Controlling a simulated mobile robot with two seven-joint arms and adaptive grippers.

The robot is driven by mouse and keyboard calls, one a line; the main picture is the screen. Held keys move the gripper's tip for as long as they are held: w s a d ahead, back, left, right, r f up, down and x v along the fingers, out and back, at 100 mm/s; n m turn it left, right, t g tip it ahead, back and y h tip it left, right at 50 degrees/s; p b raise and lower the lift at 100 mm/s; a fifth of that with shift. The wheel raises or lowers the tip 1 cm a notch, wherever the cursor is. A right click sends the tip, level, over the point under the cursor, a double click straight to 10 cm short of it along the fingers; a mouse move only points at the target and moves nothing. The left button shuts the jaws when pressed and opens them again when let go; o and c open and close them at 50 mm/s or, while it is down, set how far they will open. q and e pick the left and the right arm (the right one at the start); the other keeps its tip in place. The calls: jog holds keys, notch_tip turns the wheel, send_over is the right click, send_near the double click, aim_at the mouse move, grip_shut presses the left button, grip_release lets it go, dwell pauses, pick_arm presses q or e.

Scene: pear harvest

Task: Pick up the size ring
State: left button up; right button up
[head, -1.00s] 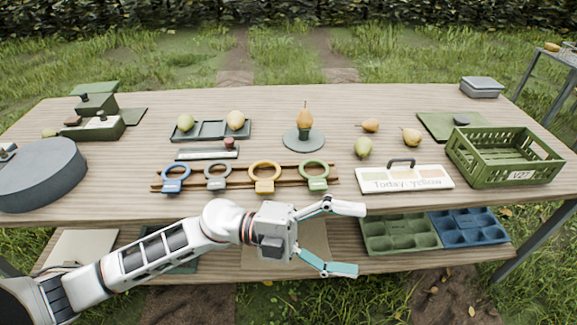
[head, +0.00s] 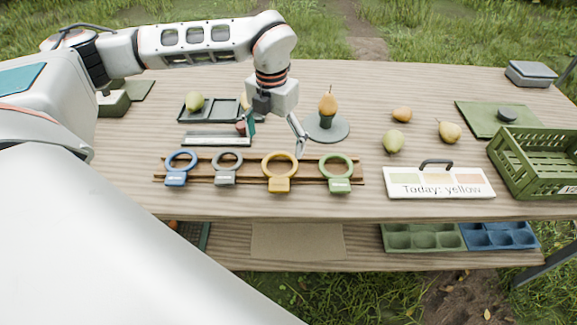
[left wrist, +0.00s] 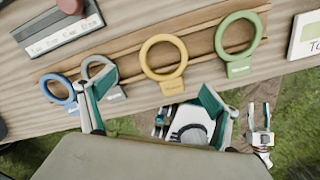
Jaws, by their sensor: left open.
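Size rings lie in a row on a brown wooden rack (head: 309,181): blue (head: 176,178), grey (head: 224,180), yellow (head: 279,184) and green (head: 340,185). A sign (head: 440,184) reads "Today: yellow". My left gripper (head: 275,138) is open and empty, pointing down above the table just behind the grey and yellow rings. In the left wrist view, its spread fingers (left wrist: 155,92) have the yellow ring (left wrist: 172,86) between and beyond them, apart from them. The left finger partly covers the grey ring (left wrist: 114,95).
Loose pears (head: 394,141) and a green crate (head: 520,185) are at right.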

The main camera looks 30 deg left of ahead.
pick_arm(q)
jog(key=f, duration=0.7)
jog(key=shift+w+d+f, duration=0.2)
jog(key=shift+w+f, duration=0.05)
jog(key=shift+f, duration=0.05)
jog(key=c, duration=1.2)
